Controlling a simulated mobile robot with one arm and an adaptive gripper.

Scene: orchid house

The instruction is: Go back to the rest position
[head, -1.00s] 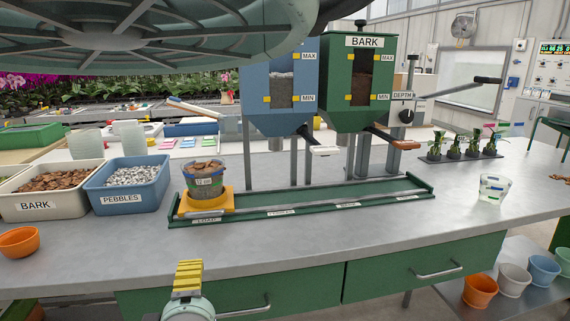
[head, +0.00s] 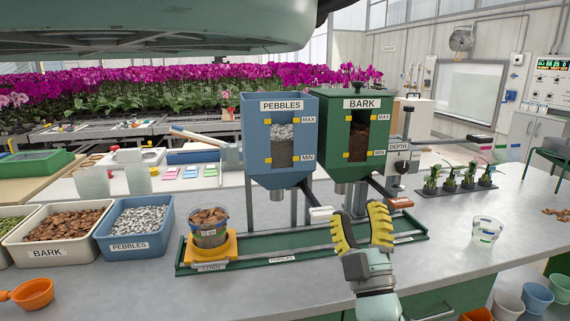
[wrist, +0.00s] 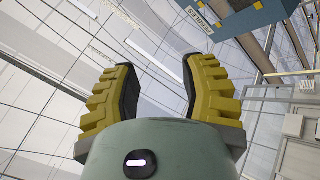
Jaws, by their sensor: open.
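My gripper (head: 362,226) points upward in the head view, in front of the green rail under the bark hopper. Its two yellow ribbed fingers stand apart with nothing between them. The wrist view also shows the open fingers (wrist: 158,90), with the ceiling and walls behind and a corner of the blue pebbles hopper (wrist: 225,22) at the top right. A clear pot of bark (head: 208,228) sits on the yellow carriage (head: 226,247) at the left end of the green rail (head: 280,262).
The pebbles hopper (head: 261,170) and bark hopper (head: 330,160) stand over the rail. Bark (head: 30,253) and pebbles (head: 123,246) bins are at left, with an orange scoop (head: 34,294) in front. A clear cup (head: 486,231) and a seedling tray (head: 456,189) are at right.

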